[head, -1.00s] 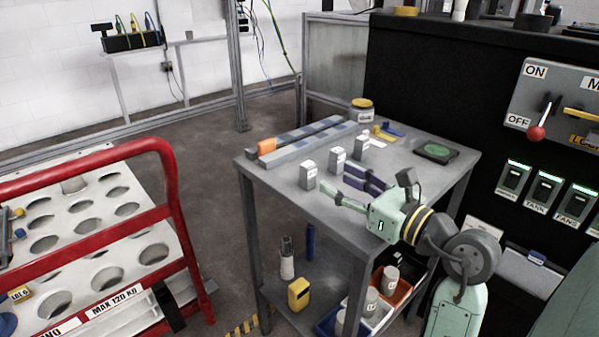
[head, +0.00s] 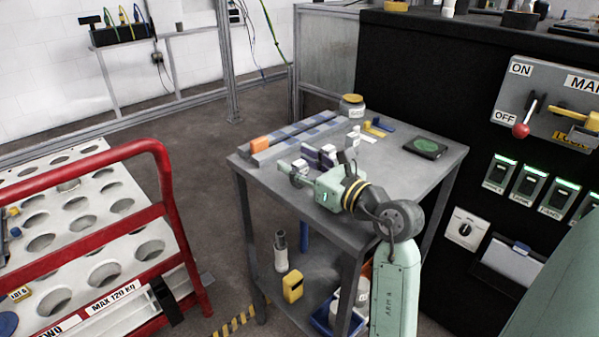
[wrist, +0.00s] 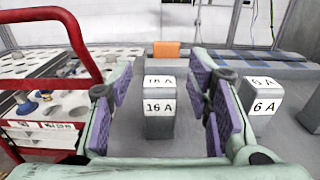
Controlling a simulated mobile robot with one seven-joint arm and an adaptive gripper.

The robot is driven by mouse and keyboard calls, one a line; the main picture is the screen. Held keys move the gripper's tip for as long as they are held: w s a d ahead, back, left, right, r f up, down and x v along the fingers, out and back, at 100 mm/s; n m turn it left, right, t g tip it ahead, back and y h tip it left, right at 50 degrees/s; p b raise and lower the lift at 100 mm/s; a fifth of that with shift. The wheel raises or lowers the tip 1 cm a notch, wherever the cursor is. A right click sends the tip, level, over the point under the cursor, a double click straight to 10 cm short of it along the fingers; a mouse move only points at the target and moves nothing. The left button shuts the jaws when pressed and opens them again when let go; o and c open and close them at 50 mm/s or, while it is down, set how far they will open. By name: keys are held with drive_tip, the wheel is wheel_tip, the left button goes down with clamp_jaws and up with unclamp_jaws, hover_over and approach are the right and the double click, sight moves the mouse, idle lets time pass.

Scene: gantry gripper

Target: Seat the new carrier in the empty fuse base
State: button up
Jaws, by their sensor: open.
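A grey carrier with white labels reading 16 A (wrist: 160,122) stands upright on the grey cart top. It also shows in the head view (head: 300,168), partly hidden by my fingers. My gripper (wrist: 160,85) is open, with one purple-padded finger on each side of this carrier and visible gaps between. In the head view my gripper (head: 306,161) is low over the cart's left part. A 6 A carrier (wrist: 262,104) stands just right of my right finger. Dark fuse bases (head: 528,183) with green-lit tops line the panel at right; I cannot tell which is empty.
A third carrier (head: 353,139) stands farther right on the cart (head: 400,172). Long grey rails (head: 318,130) and an orange block (head: 259,145) lie behind. A red-railed rack (head: 165,190) stands left.

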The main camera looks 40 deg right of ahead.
drive_tip(key=shift+c, duration=0.5)
clamp_jaws()
drive_tip(key=shift+r, duration=0.1)
